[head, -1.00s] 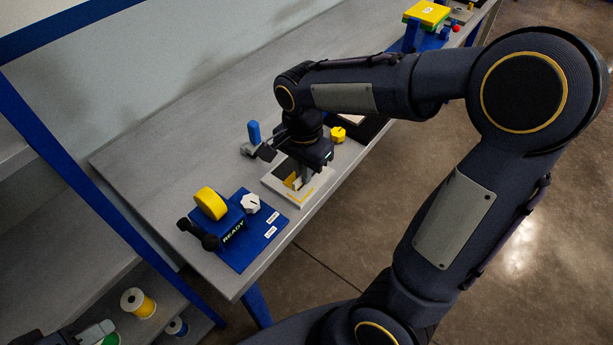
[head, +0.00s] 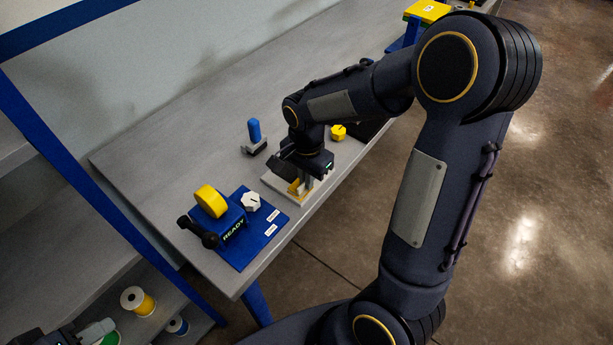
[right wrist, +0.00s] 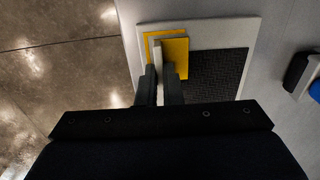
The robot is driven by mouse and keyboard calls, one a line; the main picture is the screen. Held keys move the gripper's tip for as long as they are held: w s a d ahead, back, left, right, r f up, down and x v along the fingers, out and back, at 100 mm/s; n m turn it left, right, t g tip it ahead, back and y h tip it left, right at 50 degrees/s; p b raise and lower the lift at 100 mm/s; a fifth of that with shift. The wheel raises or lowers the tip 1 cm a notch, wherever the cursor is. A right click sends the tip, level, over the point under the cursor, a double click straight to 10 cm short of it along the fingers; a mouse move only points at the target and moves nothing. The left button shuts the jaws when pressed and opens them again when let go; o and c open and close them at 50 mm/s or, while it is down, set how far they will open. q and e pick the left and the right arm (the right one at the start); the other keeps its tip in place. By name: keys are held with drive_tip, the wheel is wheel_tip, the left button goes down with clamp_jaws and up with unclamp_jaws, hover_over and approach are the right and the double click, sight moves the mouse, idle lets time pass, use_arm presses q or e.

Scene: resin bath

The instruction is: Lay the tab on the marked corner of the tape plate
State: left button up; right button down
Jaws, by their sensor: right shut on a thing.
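The tape plate (right wrist: 215,33) is a pale plate with a black textured area (right wrist: 218,72); in the head view (head: 272,182) it lies near the table's front edge. A yellow square piece, seemingly the tab (right wrist: 177,48), is over its upper-left corner in the right wrist view, beside a thin yellow outline. A pale upright fin stands between the fingers of my right gripper (right wrist: 159,85), which is shut on it. Whether the tab touches the plate, I cannot tell. The right gripper also shows in the head view (head: 304,187). My left gripper (head: 97,331) is at the lower left, partly cut off.
A blue base (head: 258,240) marked READY carries a yellow roll (head: 210,201), a white knob (head: 251,201) and a black handle (head: 198,233). A blue-handled tool (head: 254,132) stands behind the plate, and a yellow knob (head: 338,132) to its right. The table's back left is clear.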

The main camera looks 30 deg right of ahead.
drive_tip(key=c, duration=1.6)
unclamp_jaws()
drive_tip(key=shift+f, duration=0.15)
wheel_tip(320, 180, up, 12)
drive_tip(key=p, duration=0.1)
drive_tip(key=s+a+n+t+y, duration=0.1)
drive_tip(key=s+n+t, duration=0.1)
drive_tip(key=s+n, duration=0.2)
drive_tip(key=s+a+n+t+y, duration=0.1)
drive_tip(key=s+n, duration=0.3)
drive_tip(key=s, duration=0.3)
drive_tip(key=s+a+n+t+y, duration=0.1)
drive_tip(key=s+a+n+t, duration=0.1)
drive_tip(key=s+n, duration=0.2)
drive_tip(key=shift+s+a+t+y, duration=0.1)
drive_tip(key=shift+s+t+y, duration=0.25)
drive_tip(key=shift+s, duration=0.65)
